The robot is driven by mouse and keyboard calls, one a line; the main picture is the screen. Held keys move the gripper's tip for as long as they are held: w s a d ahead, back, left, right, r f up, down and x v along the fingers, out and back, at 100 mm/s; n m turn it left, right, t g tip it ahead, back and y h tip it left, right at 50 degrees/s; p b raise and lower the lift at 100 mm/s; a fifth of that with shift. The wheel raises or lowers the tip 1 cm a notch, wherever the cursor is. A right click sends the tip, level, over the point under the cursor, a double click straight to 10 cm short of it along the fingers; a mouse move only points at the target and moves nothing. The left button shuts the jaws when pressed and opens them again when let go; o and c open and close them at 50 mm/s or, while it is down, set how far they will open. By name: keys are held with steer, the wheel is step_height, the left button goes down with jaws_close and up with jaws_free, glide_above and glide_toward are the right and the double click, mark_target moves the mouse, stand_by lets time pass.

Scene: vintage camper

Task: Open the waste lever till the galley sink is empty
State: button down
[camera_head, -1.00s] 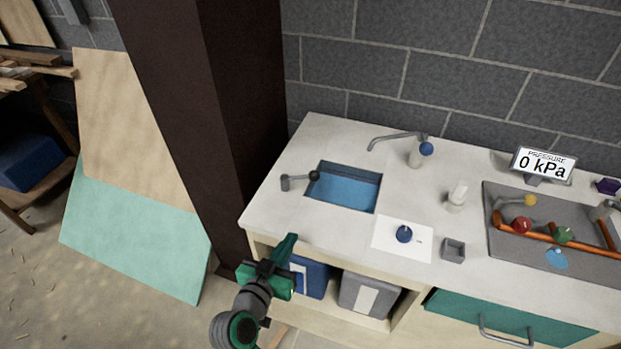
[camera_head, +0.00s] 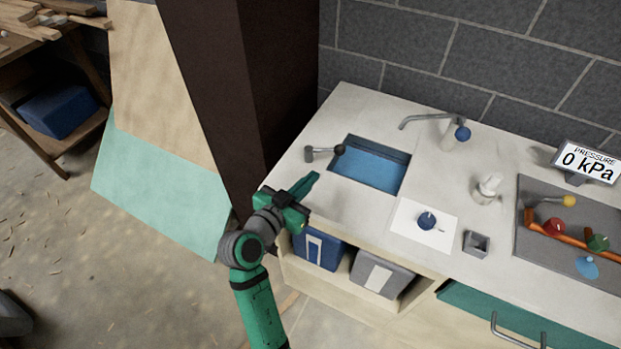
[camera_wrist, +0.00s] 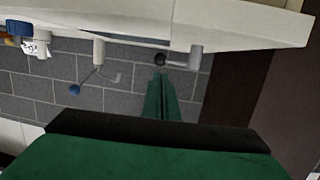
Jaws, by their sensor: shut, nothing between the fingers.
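The galley sink (camera_head: 368,176) is set into the left end of the white counter, with blue water in it. The waste lever (camera_head: 322,153) is a grey post and bar with a dark ball knob, at the sink's left edge, its bar pointing toward the basin. The lever also shows in the wrist view (camera_wrist: 178,58), where the counter appears at the top. My gripper (camera_head: 314,176) is shut and empty, its green fingers near the counter's front left edge, just short of the lever. In the wrist view the fingertips (camera_wrist: 160,78) are just below the knob, apparently apart from it.
A dark pillar (camera_head: 235,90) rises close to the counter's left end. A pressure display (camera_head: 588,162) reads 0 kPa.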

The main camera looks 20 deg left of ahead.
mark_target(337, 152)
steer(key=x, duration=1)
steer(key=shift+w, duration=0.4)
steer(key=shift+w+f, duration=0.1)
steer(key=shift+w, duration=0.2)
steer(key=shift+w+d, duration=0.15)
steer(key=shift+w, duration=0.35)
steer(key=shift+s, duration=0.6)
steer(key=v, duration=0.4)
steer(key=d+v, duration=0.1)
steer(key=v, duration=0.7)
steer(key=shift+s+d+r, duration=0.2)
steer(key=shift+s, duration=0.3)
